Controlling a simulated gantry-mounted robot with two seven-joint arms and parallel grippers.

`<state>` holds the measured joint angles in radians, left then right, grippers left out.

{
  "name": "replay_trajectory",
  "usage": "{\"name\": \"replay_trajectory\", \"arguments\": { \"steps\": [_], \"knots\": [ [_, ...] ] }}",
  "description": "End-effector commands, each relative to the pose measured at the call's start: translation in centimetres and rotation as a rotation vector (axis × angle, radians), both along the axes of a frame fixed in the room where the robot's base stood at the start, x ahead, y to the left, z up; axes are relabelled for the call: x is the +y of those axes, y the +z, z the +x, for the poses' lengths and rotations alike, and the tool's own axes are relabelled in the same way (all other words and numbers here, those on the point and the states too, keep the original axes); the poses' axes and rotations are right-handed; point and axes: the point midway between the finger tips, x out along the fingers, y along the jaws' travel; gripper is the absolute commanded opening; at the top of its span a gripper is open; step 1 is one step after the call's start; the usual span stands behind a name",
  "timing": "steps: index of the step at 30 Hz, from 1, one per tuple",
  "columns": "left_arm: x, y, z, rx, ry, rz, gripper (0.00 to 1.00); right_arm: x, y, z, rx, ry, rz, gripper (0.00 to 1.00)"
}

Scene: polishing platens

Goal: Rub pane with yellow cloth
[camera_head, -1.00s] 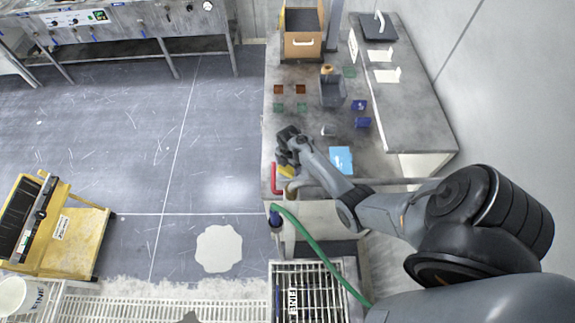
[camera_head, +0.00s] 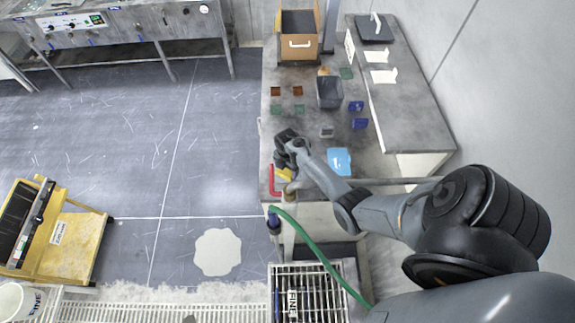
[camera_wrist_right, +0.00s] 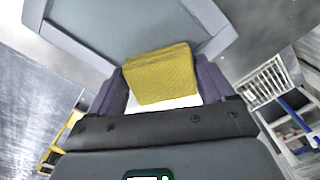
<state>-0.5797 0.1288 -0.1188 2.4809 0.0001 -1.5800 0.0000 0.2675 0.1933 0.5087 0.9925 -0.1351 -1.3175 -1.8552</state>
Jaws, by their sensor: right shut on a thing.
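The yellow cloth (camera_head: 283,174) is at the left front part of the grey bench, below my right gripper (camera_head: 284,165). In the right wrist view the folded cloth (camera_wrist_right: 161,74) sits between the two fingers of the right gripper (camera_wrist_right: 162,84), which is shut on it. A flat grey surface with lighter bevelled edges (camera_wrist_right: 125,38) lies beyond the cloth in that view. I cannot tell whether it is the pane, nor whether the cloth touches it. No pane is clearly recognisable in the head view. My left gripper is out of view.
The bench (camera_head: 375,165) also holds a light blue sheet (camera_head: 340,161), a grey bin (camera_head: 329,92), blue blocks (camera_head: 358,115), small brown and green squares, and a cardboard box (camera_head: 299,35). A red handle (camera_head: 272,180) is near the cloth. A green hose (camera_head: 318,254) runs in front.

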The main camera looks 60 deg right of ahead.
Motion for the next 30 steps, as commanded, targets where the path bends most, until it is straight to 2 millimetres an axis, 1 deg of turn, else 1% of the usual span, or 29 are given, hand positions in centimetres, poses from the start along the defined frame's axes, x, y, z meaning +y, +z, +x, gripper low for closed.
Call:
{"name": "replay_trajectory", "arguments": {
  "steps": [1,3,5,21,25,30],
  "knots": [
    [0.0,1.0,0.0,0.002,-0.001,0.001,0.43,0.1,0.8,0.0,0.002,0.001,0.001,0.33],
    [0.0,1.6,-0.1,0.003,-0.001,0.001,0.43,0.1,2.8,0.1,-0.003,0.003,-0.002,0.33],
    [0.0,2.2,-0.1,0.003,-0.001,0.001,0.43,0.2,3.1,0.1,0.000,0.005,0.000,0.33],
    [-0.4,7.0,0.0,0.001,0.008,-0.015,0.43,0.8,7.6,0.8,0.001,0.018,-0.001,0.33],
    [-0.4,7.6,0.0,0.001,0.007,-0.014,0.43,0.8,8.2,0.8,0.001,0.018,-0.001,0.33],
    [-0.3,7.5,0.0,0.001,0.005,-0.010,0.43,0.9,8.1,0.9,0.000,0.018,-0.001,0.33]
  ]
}}
